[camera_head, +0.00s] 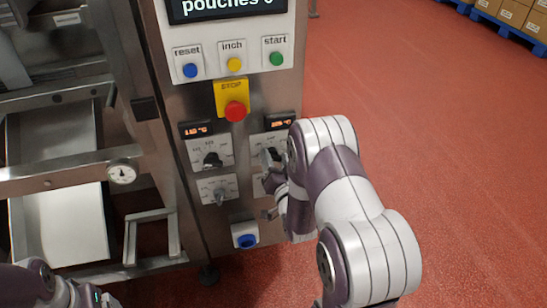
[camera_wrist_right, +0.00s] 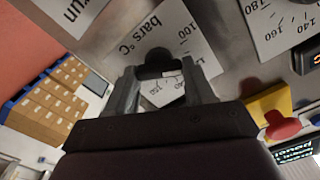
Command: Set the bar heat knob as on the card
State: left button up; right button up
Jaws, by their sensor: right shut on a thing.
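The bar heat knob (camera_wrist_right: 158,62) is black and sits on a white dial plate (camera_wrist_right: 184,35) marked "bars °C" in the right wrist view. My right gripper (camera_wrist_right: 163,78) is shut on this knob, one finger on each side. In the head view, my right gripper (camera_head: 271,159) is at the right-hand upper dial, below a small orange display (camera_head: 279,120) whose digits are too small to read surely. The fingers hide much of the knob and its pointer there. I cannot see the setting card. Part of my left arm shows at the bottom left; its gripper is out of view.
Left of the held knob is another black knob (camera_head: 212,159), with a lower knob (camera_head: 220,194) beneath. Above are the red stop button (camera_head: 235,111) and the reset, inch and start buttons. A blue button (camera_head: 246,240) sits below. Red floor at right is open.

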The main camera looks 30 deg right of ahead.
jog(key=m, duration=0.3)
jog(key=shift+f+m, duration=0.1)
jog(key=shift+m, duration=0.3)
jog(key=shift+n, duration=0.3)
jog(key=o, duration=1.2)
jog(key=shift+c, duration=0.2)
jog(key=shift+p+v, duration=0.45)
jog(key=shift+v, duration=2.05)
jog(key=shift+d, duration=0.1)
